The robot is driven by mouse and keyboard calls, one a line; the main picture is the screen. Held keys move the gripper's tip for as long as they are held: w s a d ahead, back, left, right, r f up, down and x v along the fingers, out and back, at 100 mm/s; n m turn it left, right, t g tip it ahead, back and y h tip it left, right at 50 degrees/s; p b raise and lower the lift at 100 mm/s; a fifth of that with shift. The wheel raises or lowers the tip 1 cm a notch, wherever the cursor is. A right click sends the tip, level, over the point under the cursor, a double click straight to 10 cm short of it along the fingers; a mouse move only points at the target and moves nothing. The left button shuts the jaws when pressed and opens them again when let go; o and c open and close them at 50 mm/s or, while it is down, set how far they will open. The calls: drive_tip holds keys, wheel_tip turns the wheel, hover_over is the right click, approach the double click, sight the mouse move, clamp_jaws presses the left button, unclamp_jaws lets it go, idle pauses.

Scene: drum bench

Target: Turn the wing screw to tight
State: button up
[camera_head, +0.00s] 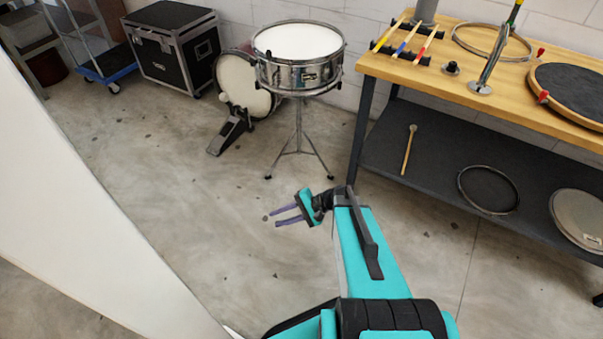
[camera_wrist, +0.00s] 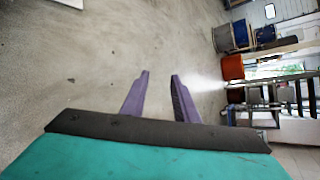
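My gripper (camera_head: 274,217) hangs over the bare floor, left of the workbench and below the snare drum in the head view. Its two purple fingers are apart with nothing between them; the wrist view shows the same empty gap (camera_wrist: 160,76). I cannot pick out the wing screw for sure. A chrome stand (camera_head: 490,62) with a round foot rises from the wooden bench top (camera_head: 470,100). Small red parts show near it, one behind (camera_head: 541,52) and one at the edge of a dark round pad (camera_head: 543,97). My gripper is well away from all of these.
A snare drum (camera_head: 299,74) on a tripod, a bass drum with pedal (camera_head: 232,132) and a black case (camera_head: 175,45) stand at the back. Colored sticks (camera_head: 407,40) lie in a rack on the bench. The lower shelf (camera_head: 440,170) holds a mallet and drum parts. Open floor surrounds my gripper.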

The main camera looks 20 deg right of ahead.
drive_tip(key=s+a+f+n+g+h, duration=0.35)
drive_tip(key=s+f, duration=0.25)
drive_tip(key=s, duration=0.4)
drive_tip(key=s+a+f+n+g+h, duration=0.2)
drive_tip(key=s+f+n+g+h, duration=0.25)
drive_tip(key=s, duration=0.55)
drive_tip(key=s+d+f+n+g+h, duration=0.1)
drive_tip(key=s+d+f+n+h, duration=0.1)
drive_tip(key=s, duration=0.4)
drive_tip(key=shift+d+f+n+h, duration=0.3)
drive_tip(key=shift+d+n+h, duration=0.3)
drive_tip(key=shift+d+n, duration=0.2)
